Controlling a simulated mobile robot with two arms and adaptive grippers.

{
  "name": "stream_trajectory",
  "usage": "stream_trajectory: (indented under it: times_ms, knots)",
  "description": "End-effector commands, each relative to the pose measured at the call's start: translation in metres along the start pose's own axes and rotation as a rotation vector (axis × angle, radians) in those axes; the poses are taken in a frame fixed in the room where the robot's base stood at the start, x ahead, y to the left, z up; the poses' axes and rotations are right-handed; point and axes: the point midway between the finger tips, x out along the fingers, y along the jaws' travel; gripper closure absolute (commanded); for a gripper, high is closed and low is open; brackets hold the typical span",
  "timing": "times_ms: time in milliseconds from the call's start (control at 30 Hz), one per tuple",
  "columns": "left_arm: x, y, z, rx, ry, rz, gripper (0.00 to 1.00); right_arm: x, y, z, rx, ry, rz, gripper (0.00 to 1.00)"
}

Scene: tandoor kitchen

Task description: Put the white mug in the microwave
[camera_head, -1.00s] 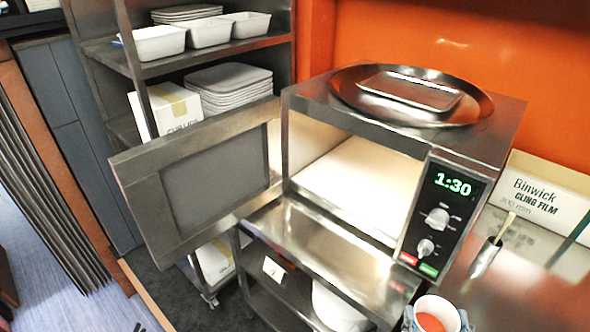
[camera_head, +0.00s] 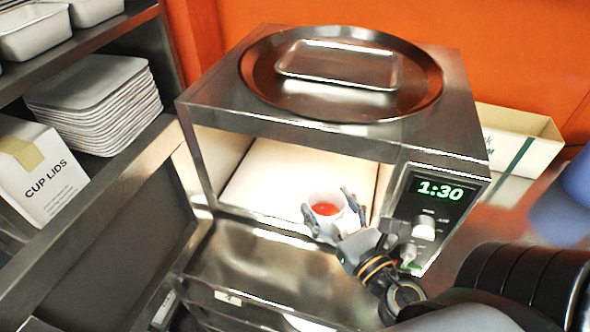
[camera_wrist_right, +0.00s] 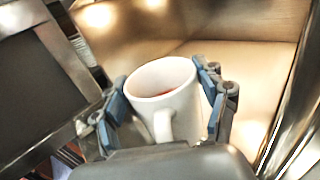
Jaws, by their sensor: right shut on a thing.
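The white mug (camera_head: 326,208) with red contents is between the fingers of my right gripper (camera_head: 335,212), at the microwave's open front. In the right wrist view the mug (camera_wrist_right: 168,100) stands nearly upright. Its handle faces my right gripper (camera_wrist_right: 166,92), whose two fingers are shut on the mug's sides. The microwave (camera_head: 300,140) is a steel box with a lit, empty-looking cavity and a panel reading 1:30. Its open door (camera_wrist_right: 40,85) shows at the left of the right wrist view. My left gripper is not in view.
A round tray (camera_head: 262,85) with a smaller rectangular tray (camera_head: 340,64) lies on top of the microwave. A steel shelf (camera_head: 250,265) is below the opening. A cling film box (camera_head: 520,140) is at right.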

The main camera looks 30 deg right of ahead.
Motion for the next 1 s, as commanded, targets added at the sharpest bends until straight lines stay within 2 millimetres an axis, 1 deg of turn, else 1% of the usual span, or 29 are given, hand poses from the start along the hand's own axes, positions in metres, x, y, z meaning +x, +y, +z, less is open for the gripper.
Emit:
stream_trajectory:
  times_ms: [33, 233, 500, 600, 700, 800, 867, 933, 1000]
  knots:
    - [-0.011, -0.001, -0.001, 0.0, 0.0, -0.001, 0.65, 0.009, 0.0, 0.008, -0.002, -0.008, 0.001, 0.79]
    - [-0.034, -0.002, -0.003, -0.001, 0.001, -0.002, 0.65, 0.052, 0.0, 0.01, -0.003, -0.009, 0.001, 0.79]
    - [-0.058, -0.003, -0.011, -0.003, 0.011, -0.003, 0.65, 0.116, 0.0, 0.008, -0.003, -0.008, -0.001, 0.79]
    - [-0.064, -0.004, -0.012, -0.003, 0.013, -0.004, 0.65, 0.14, 0.0, 0.006, -0.003, -0.007, -0.001, 0.79]
    - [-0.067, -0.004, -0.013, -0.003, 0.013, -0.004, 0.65, 0.157, 0.0, 0.004, -0.003, -0.006, 0.0, 0.79]
    - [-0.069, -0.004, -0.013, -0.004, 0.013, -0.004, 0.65, 0.167, 0.0, 0.003, -0.002, -0.004, 0.0, 0.79]
    - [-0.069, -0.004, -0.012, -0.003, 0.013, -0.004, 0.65, 0.17, 0.0, 0.002, -0.002, -0.004, 0.0, 0.79]
    - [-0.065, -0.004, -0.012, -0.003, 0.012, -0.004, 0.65, 0.171, 0.001, -0.006, -0.002, -0.003, -0.001, 0.79]
    - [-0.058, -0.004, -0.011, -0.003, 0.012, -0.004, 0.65, 0.171, 0.001, -0.017, -0.001, -0.002, -0.001, 0.79]
